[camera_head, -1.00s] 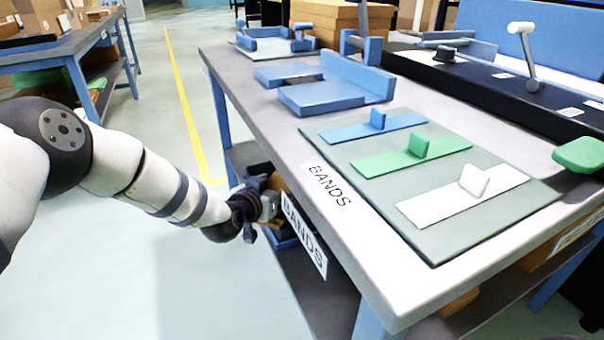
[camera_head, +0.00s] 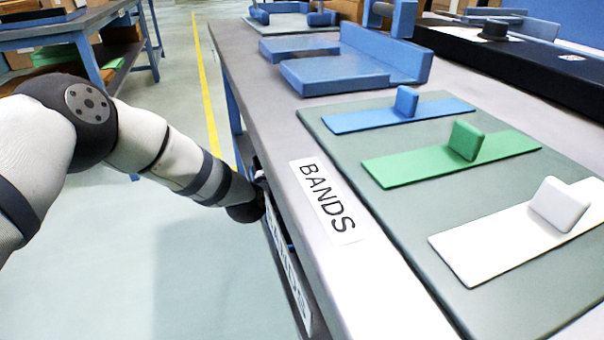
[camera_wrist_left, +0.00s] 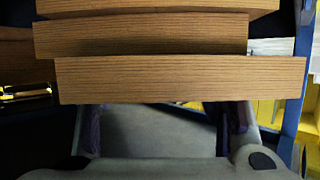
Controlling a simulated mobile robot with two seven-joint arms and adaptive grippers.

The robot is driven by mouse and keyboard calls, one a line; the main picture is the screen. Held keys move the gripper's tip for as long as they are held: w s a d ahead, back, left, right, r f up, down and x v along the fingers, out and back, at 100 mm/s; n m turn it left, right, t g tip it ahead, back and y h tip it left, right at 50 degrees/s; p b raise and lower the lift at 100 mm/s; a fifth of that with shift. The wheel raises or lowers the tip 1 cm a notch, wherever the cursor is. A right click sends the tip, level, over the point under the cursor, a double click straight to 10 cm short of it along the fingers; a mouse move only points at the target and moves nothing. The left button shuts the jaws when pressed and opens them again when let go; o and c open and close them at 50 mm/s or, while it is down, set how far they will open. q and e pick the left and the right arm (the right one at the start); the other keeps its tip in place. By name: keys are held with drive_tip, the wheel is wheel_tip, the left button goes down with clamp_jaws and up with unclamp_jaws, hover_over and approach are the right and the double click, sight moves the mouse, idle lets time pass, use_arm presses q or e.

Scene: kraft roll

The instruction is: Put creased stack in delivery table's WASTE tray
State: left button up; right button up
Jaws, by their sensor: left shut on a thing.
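Brown layered slabs with fine edge lines, like a paper stack (camera_wrist_left: 180,80), fill the upper middle of the left wrist view. The layers are stepped, and I cannot make out a crease. My left gripper (camera_wrist_left: 165,118) shows below them, its two dark fingers running up behind the nearest layer; it is shut on this stack. In the head view my left arm reaches down to the near table's left edge, and the gripper is hidden there. My right gripper is not in view. No tray marked WASTE is visible, and I cannot tell which table is the delivery table.
The near table (camera_head: 236,60) carries a BANDS label (camera_head: 327,200), a mat with blue (camera_head: 370,120), green (camera_head: 420,165) and white (camera_head: 480,252) bands, and a blue fixture (camera_head: 335,88). Another table (camera_head: 70,35) stands far left. The floor between (camera_head: 180,270) is clear.

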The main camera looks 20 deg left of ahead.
use_arm(q)
drive_tip(key=shift+f, duration=0.3)
drive_tip(key=o, duration=1.4)
drive_tip(key=shift+c, duration=0.2)
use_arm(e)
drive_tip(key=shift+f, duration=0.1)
use_arm(q)
drive_tip(key=s+r, duration=0.1)
drive_tip(key=r+p, duration=0.1)
drive_tip(key=s+r+p, duration=0.1)
drive_tip(key=shift+s+a, duration=0.25)
drive_tip(key=shift+s, duration=0.1)
drive_tip(key=p+v, duration=0.3)
drive_tip(key=v, duration=0.5)
drive_tip(key=shift+s, duration=0.45)
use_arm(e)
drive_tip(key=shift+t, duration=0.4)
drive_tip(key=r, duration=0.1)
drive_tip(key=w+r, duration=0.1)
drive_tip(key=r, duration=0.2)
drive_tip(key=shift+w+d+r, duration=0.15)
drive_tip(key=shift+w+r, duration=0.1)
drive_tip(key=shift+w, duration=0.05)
use_arm(q)
drive_tip(key=shift+a+f, duration=0.1)
drive_tip(key=shift+f, duration=0.05)
